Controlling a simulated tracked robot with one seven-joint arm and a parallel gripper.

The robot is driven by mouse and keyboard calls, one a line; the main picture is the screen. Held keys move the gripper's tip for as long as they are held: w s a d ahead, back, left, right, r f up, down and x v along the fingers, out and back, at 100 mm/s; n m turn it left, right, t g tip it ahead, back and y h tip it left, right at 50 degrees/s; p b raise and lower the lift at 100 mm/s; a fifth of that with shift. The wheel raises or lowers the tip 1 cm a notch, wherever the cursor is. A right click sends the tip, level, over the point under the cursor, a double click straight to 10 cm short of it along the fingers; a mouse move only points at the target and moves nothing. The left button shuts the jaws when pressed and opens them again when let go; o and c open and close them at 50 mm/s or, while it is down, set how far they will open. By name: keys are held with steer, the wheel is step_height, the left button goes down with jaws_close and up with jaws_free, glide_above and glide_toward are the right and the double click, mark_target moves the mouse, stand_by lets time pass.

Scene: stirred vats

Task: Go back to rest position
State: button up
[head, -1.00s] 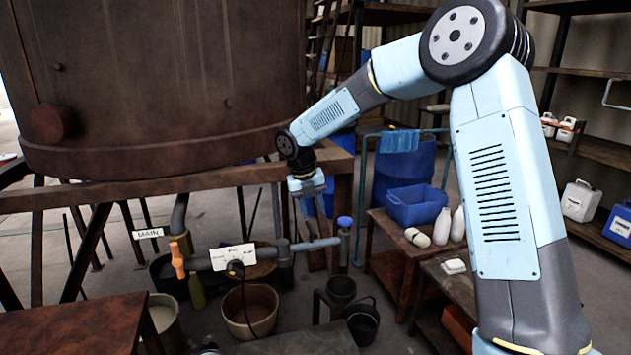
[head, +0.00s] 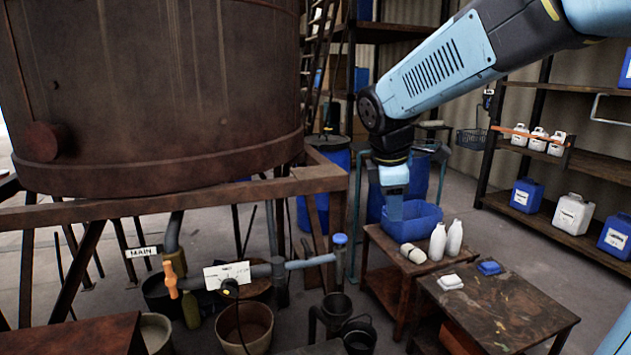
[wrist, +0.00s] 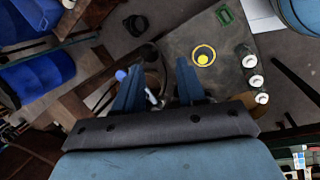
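My gripper (head: 394,205) hangs pointing down in the head view, in front of the blue crate (head: 424,222). In the wrist view my gripper (wrist: 158,76) shows two blue fingers standing apart with nothing held between them. Floor, a blue knob and pipe parts show beyond the fingers. The fingertips are hard to make out against the blue crate in the head view.
A large rusty vat (head: 160,95) stands on a frame at the left, above a pipe with an orange handle (head: 171,280). White bottles (head: 438,242) stand on a low table right of my gripper. Shelves (head: 560,225) with jugs line the right. Buckets (head: 243,325) stand below.

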steer(key=s+d+m+t+y, duration=0.1)
steer(key=s+d+m, duration=0.3)
steer(key=s+m, duration=0.4)
steer(key=s+d+m+t+y, duration=0.1)
steer(key=s+d+m, duration=0.2)
steer(key=s+m, duration=0.5)
steer(key=shift+s+d+r+m+t, duration=0.3)
steer(key=shift+s+d+r+m, duration=0.1)
steer(key=shift+s, duration=0.1)
stand_by(1.1)
